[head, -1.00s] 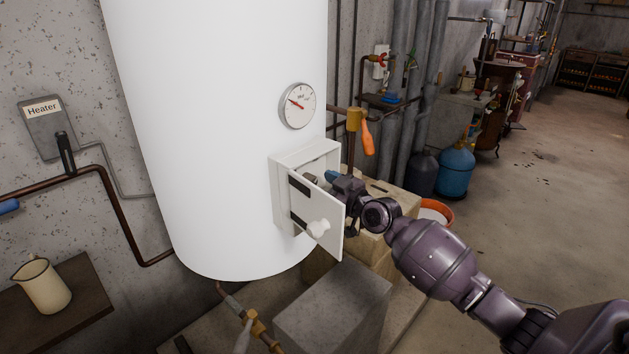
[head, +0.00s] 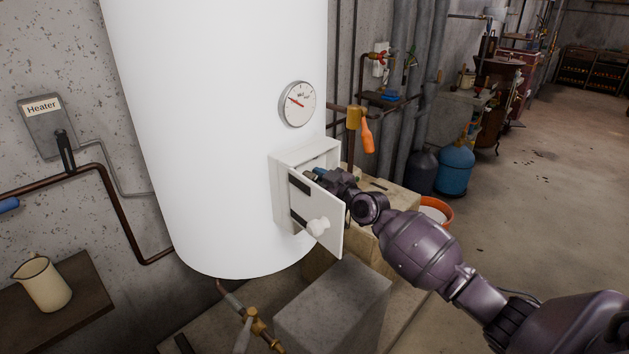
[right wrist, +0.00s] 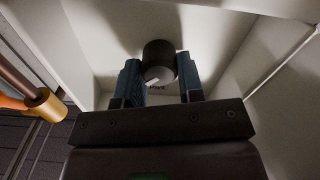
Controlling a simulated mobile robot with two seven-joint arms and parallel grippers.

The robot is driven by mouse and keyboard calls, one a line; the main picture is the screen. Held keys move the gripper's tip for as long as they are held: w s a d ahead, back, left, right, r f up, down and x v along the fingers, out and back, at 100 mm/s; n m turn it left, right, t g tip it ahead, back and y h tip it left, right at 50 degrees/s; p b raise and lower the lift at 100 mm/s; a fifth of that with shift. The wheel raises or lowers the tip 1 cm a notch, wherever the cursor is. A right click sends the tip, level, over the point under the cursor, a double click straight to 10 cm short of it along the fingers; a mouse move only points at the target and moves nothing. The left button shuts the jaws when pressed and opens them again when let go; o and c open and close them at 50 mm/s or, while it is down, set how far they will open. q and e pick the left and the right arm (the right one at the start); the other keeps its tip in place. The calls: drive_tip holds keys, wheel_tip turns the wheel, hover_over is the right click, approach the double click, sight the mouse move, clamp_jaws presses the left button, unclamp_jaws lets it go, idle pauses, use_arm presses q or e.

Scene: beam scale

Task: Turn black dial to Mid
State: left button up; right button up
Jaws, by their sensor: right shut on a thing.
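The black dial (right wrist: 159,56) shows in the right wrist view on the back wall inside a white box, with a pale pointer mark on its face. My right gripper (right wrist: 160,78) is shut on it, one blue finger on each side. In the head view my right gripper (head: 322,176) reaches into the white box (head: 280,190) on the tank, behind its open door (head: 322,215). The dial is hidden there. The lettering by the dial is mostly covered and cannot be read. My left gripper is not in view.
The white tank (head: 220,130) carries a round gauge (head: 297,104) above the box. An orange-handled valve (head: 367,136) sticks out right of the tank. A grey block (head: 330,310) stands below. A heater switch (head: 62,140) is on the left wall.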

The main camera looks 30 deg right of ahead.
drive_tip(key=shift+m, duration=0.3)
drive_tip(key=m, duration=0.8)
drive_tip(key=shift+d, duration=0.1)
idle(0.5)
drive_tip(key=o, duration=0.9)
drive_tip(key=b+v, duration=0.1)
drive_tip(key=v, duration=0.9)
drive_tip(key=shift+s+d, duration=0.2)
drive_tip(key=shift+s, duration=0.1)
